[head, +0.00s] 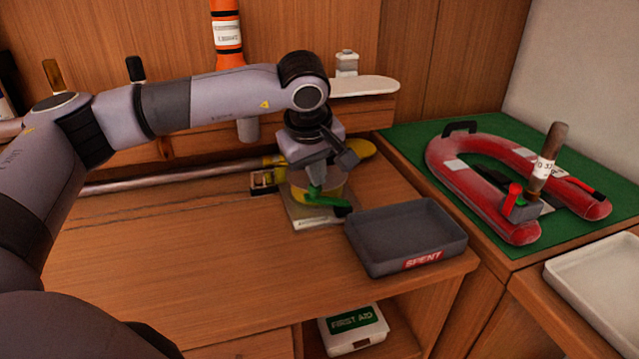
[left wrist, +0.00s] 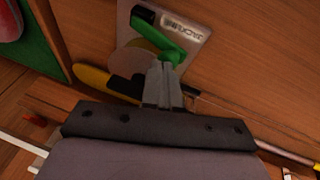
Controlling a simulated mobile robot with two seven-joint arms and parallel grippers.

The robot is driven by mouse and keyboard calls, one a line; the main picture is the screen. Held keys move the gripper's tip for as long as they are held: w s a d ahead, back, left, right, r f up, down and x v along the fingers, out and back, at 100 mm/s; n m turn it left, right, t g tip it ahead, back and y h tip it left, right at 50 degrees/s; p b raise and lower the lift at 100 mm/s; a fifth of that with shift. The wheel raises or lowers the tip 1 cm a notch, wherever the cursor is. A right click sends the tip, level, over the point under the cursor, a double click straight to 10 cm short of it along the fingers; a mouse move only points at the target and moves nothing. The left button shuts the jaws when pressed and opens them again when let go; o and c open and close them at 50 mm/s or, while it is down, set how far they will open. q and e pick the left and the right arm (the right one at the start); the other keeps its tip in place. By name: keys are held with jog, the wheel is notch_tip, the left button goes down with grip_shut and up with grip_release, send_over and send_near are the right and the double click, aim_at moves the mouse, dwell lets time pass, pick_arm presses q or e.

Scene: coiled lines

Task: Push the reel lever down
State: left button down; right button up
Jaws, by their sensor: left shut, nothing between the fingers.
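The green reel lever (head: 325,201) sits on a grey metal base plate (head: 308,221) on the wooden bench, with a yellow reel partly hidden behind my gripper. The lever (left wrist: 158,36) also shows in the left wrist view, angled across the plate (left wrist: 196,16). My left gripper (head: 314,186) is shut and empty, pointing down right at the lever. In the left wrist view its fingertips (left wrist: 160,72) are at the lever's lower end; I cannot tell whether they touch it.
A grey tray marked SPENT (head: 410,232) stands right of the reel. A pole with a yellow end (head: 358,149) lies behind it. A red horseshoe float (head: 480,190) lies on a green mat (head: 408,140). A first aid box (head: 353,330) is on the shelf below. The bench's left front is clear.

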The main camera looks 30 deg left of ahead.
pick_arm(q)
jog(key=f+b, duration=0.1)
jog(key=b, duration=0.1)
jog(key=s+a+f+t+h+b, duration=0.1)
jog(key=b, duration=0.1)
jog(key=shift+s+r+t, duration=0.1)
jog(key=shift+r+t, duration=0.2)
jog(key=shift+r, duration=0.1)
jog(key=shift+d, duration=0.1)
pick_arm(e)
jog(key=shift+w+a+f, duration=0.25)
jog(key=shift+a+f, duration=0.1)
jog(key=shift+f, duration=0.2)
jog(key=shift+w+a+f, duration=0.2)
jog(key=shift+a+f, duration=0.1)
jog(key=shift+f, duration=0.25)
pick_arm(q)
jog(key=shift+w+d, duration=0.45)
jog(key=shift+w, duration=0.2)
jog(key=shift+p, duration=0.3)
